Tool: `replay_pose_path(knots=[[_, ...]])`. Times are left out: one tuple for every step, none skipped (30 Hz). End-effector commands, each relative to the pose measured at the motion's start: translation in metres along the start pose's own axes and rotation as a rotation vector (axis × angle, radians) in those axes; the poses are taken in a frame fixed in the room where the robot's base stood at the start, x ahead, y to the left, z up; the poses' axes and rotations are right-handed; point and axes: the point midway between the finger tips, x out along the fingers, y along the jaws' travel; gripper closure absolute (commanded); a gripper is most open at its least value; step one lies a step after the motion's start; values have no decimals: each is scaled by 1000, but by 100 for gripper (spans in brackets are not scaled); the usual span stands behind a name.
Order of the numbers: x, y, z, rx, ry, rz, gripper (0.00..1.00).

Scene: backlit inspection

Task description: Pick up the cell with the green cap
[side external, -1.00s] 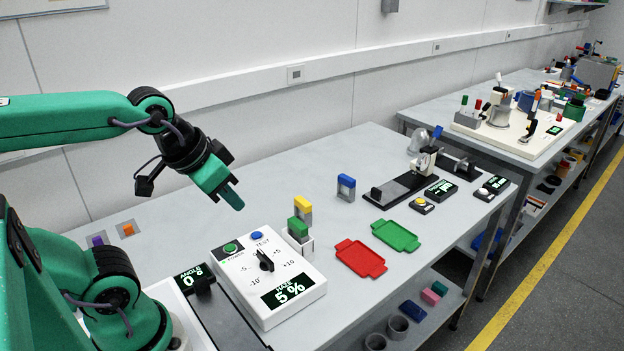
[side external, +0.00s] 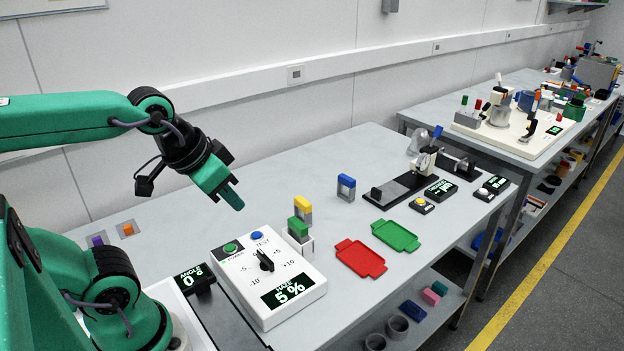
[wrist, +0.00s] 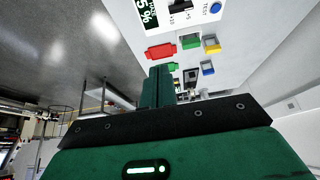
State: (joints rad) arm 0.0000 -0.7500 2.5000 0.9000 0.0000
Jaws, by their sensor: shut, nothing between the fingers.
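My gripper (side external: 233,198) is shut and empty. It hangs in the air to the left of the green-capped cell and above it, apart from it. In the wrist view its fingers (wrist: 156,85) are together.
A white control box (side external: 268,276) with a knob and display stands just in front of the cells. A red tray (side external: 359,258) and a green tray (side external: 396,235) lie to the right. Bench instruments (side external: 420,180) stand farther back. The bench left of the cells is mostly clear.

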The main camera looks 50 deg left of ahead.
Motion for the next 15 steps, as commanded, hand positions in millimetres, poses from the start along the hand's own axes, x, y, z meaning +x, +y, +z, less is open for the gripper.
replay_pose_path(knots=[[0,0,0,0,0,0,100],[0,0,0,0,0,0,100],[0,0,0,0,0,0,100],[0,0,0,0,0,0,100],[0,0,0,0,0,0,100],[0,0,0,0,0,0,94],[0,0,0,0,0,0,88],[0,0,0,0,0,0,82],[0,0,0,0,0,0,74],[0,0,0,0,0,0,69],[0,0,0,0,0,0,63],[0,0,0,0,0,0,55],[0,0,0,0,0,0,49],[0,0,0,0,0,0,43],[0,0,0,0,0,0,35]])
